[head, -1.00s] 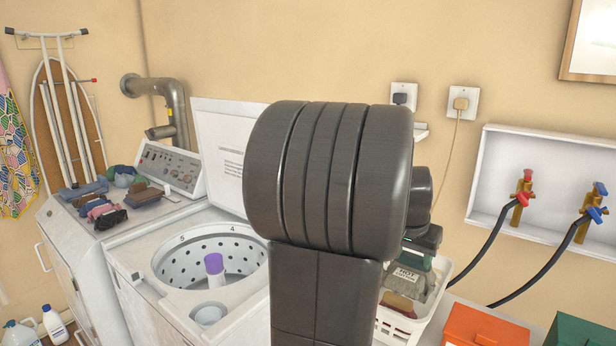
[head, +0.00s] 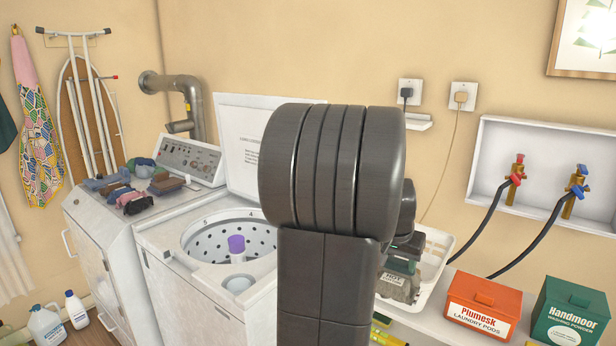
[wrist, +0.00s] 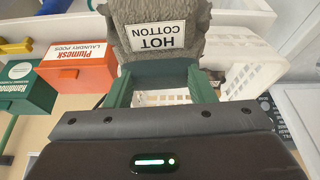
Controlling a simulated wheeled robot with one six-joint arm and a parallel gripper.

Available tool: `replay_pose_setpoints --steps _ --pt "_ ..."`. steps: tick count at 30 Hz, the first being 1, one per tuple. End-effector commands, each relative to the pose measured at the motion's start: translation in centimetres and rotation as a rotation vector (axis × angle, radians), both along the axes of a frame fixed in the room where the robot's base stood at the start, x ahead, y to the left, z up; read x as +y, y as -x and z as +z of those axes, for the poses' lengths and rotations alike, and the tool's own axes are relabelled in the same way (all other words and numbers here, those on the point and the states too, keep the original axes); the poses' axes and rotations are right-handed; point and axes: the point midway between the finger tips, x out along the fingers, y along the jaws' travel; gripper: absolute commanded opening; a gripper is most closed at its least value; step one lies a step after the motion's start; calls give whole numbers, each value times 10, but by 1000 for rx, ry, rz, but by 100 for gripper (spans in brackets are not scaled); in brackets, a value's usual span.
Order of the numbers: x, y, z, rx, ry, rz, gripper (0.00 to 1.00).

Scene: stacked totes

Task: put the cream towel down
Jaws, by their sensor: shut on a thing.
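My gripper (wrist: 161,92) has green fingers and is shut on a grey-brown cloth thing (wrist: 192,22) with a white "HOT COTTON" label. The cloth hangs over or in front of a white slatted basket (wrist: 255,65); I cannot tell whether they touch. In the head view the cloth (head: 398,291) shows just right of my arm, at the front of the basket (head: 437,252), with my gripper (head: 403,265) above it. The held cloth looks grey-brown rather than cream. I see no clearly cream towel elsewhere.
An orange laundry-pods box (head: 484,303) and a green washing-powder box (head: 570,312) stand right of the basket. An open top-loading washer (head: 205,275) is left of my arm. Hoses hang from wall taps (head: 515,170).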

Motion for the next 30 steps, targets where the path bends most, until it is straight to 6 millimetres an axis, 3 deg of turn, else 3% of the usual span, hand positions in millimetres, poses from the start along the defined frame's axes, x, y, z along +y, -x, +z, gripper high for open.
replay_pose_setpoints --steps 7,11,15,21,25,30 --pt "36 -29 -52 5 4 110 5" --pt "66 -47 -91 7 7 196 5" --pt "115 -65 -150 10 6 327 5" --pt "177 -72 -217 7 -1 482 5" --pt "200 -72 -240 1 -5 540 5" --pt "211 -71 -250 -2 -8 567 5"
